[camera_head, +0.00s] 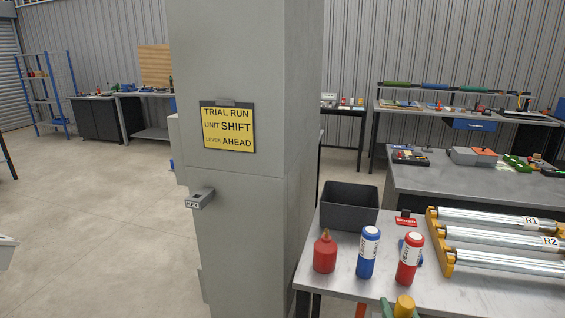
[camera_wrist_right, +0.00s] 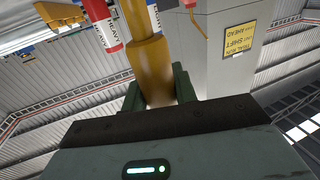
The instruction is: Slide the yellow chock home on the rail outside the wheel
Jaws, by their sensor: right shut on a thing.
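My right gripper (camera_head: 402,309) shows at the bottom edge of the head view, with green fingers. It is shut on a yellow stepped cylinder (camera_head: 405,302), held upright in front of the near bench. In the right wrist view, which is upside down, the yellow cylinder (camera_wrist_right: 150,58) stands between the green fingers (camera_wrist_right: 158,88). I cannot tell whether this cylinder is the yellow chock. No wheel or chock rail can be made out in either view. My left gripper is not in view.
The near bench (camera_head: 345,262) holds a red bottle (camera_head: 325,252), blue (camera_head: 368,254) and red (camera_head: 408,262) labelled bottles, a dark bin (camera_head: 349,206) and a roller frame (camera_head: 447,262). A grey pillar (camera_head: 235,210) stands left of it. Open floor (camera_head: 95,220) lies farther left.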

